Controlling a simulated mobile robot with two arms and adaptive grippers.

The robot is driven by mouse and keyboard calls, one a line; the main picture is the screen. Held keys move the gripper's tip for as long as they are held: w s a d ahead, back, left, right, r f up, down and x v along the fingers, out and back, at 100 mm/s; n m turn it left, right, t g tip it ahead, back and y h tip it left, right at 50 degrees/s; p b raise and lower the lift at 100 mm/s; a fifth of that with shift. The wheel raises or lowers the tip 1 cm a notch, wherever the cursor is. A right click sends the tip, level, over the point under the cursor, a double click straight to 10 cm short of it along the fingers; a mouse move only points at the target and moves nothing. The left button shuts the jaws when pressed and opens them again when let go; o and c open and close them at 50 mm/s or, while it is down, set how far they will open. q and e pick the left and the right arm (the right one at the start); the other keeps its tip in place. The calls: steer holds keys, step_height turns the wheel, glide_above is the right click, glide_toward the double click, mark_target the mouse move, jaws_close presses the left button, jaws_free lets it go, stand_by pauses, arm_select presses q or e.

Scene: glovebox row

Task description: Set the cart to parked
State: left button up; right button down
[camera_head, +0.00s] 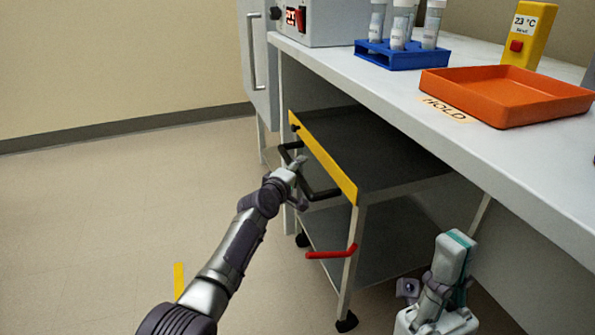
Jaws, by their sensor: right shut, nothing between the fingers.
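The cart (330,234) stands partly under the bench. It has dark shelves, a yellow front edge (325,160), a black handle (322,193) and black casters. A red lever (330,253) sticks out low at its near front leg. My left gripper (298,180) is at the middle of the black handle and covers part of it. I cannot tell whether its fingers are closed on the bar. My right gripper (455,255) is shut and empty at the lower right, beside the cart and apart from it.
The bench (400,105) holds a blue rack (400,56) with tubes, an orange tray (507,94), a yellow device (528,35) and a "HOLD" label (447,108). A yellow strip (179,281) marks the floor at left. The floor left of the cart is otherwise clear.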

arm_select(q)
steer(key=shift+a, duration=0.1)
steer(key=shift+s+a, duration=0.15)
steer(key=shift+s, duration=0.4)
steer(key=v, duration=1)
steer(key=shift+s+a, duration=0.25)
steer(key=shift+s, duration=0.05)
steer(key=shift+r, duration=0.15)
